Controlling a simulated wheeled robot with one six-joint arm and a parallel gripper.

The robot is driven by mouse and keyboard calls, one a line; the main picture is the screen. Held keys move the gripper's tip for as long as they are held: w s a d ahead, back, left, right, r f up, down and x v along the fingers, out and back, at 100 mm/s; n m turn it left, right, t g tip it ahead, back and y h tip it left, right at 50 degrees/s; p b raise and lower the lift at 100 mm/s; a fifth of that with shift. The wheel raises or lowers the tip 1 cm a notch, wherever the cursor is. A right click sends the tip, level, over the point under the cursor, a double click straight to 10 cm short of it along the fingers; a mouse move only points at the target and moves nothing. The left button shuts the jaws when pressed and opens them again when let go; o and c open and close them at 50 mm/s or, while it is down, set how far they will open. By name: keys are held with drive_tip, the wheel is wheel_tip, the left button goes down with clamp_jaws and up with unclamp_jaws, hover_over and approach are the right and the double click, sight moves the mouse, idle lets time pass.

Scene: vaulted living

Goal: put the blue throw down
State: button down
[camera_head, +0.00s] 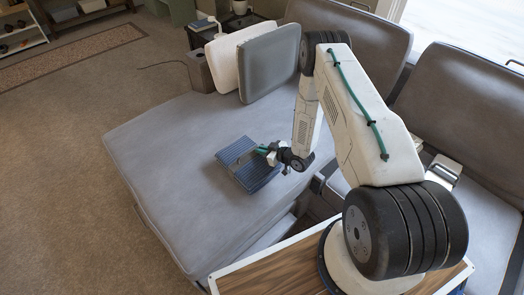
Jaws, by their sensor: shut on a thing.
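The blue throw (261,176) is a folded, ribbed dark blue bundle. It is at the grey chaise seat (165,150), near its right side. My gripper (246,158) reaches in from the right, low over the seat, and is shut on the throw. Its fingertips are small here and partly lost against the cloth. I cannot tell whether the throw's underside touches the seat or hangs just above it.
A white cushion (222,62) and a grey cushion (268,64) lean at the back of the chaise. The seat left of the throw is clear. A side table (203,37) stands behind. Open carpet (60,170) lies to the left.

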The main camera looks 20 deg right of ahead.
drive_tip(key=shift+f, duration=0.2)
drive_tip(key=c, duration=1.5)
unclamp_jaws()
